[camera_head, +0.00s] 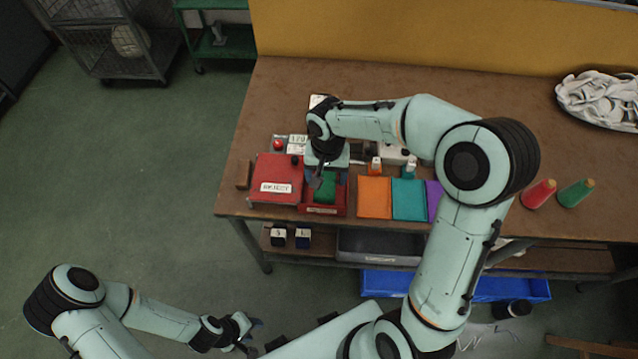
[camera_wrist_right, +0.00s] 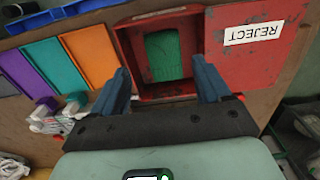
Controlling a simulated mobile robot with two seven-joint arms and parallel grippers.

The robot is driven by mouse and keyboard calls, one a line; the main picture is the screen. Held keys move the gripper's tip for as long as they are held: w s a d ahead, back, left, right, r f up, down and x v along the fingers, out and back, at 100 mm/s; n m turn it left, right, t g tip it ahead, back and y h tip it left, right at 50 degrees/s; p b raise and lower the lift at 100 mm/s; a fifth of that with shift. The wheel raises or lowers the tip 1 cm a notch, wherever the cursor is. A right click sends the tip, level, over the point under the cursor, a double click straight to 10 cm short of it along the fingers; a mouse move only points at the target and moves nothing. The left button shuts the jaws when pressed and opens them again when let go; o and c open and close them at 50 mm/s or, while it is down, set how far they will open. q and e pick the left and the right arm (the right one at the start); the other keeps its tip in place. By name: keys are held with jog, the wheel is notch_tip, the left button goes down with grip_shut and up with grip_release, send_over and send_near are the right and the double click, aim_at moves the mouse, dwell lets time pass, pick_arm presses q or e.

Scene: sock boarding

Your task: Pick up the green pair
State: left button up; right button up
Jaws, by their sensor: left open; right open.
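The green pair (camera_head: 325,189) lies flat in a red open-topped tray (camera_head: 309,211) beside the red REJECT lid. It also shows in the right wrist view (camera_wrist_right: 164,55), between my fingers. My right gripper (camera_head: 326,180) is open above the tray, with its two blue fingers (camera_wrist_right: 165,85) apart on either side of the tray's near part in the wrist view. Nothing is between the fingertips at their own height, as far as I can see. My left gripper (camera_head: 249,329) is open and empty, low at the front left, away from the table.
The red REJECT panel (camera_head: 277,171) is left of the tray. Orange (camera_head: 375,198), teal (camera_head: 409,200) and purple (camera_head: 434,201) panels lie to its right. Red (camera_head: 539,194) and green (camera_head: 576,194) cones stand farther right. A white pile (camera_head: 598,100) sits at the far right.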

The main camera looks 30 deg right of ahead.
send_over(325, 193)
jog(key=f, duration=0.4)
jog(key=shift+s+f, duration=0.3)
jog(key=shift+s, duration=0.1)
jog(key=f, duration=0.3)
jog(key=w+f, duration=0.1)
jog(key=f, duration=0.1)
jog(key=shift+w+f, duration=0.1)
jog(key=shift+f, duration=0.3)
jog(key=c, duration=0.8)
jog(key=shift+c, duration=0.2)
jog(key=shift+r, duration=0.1)
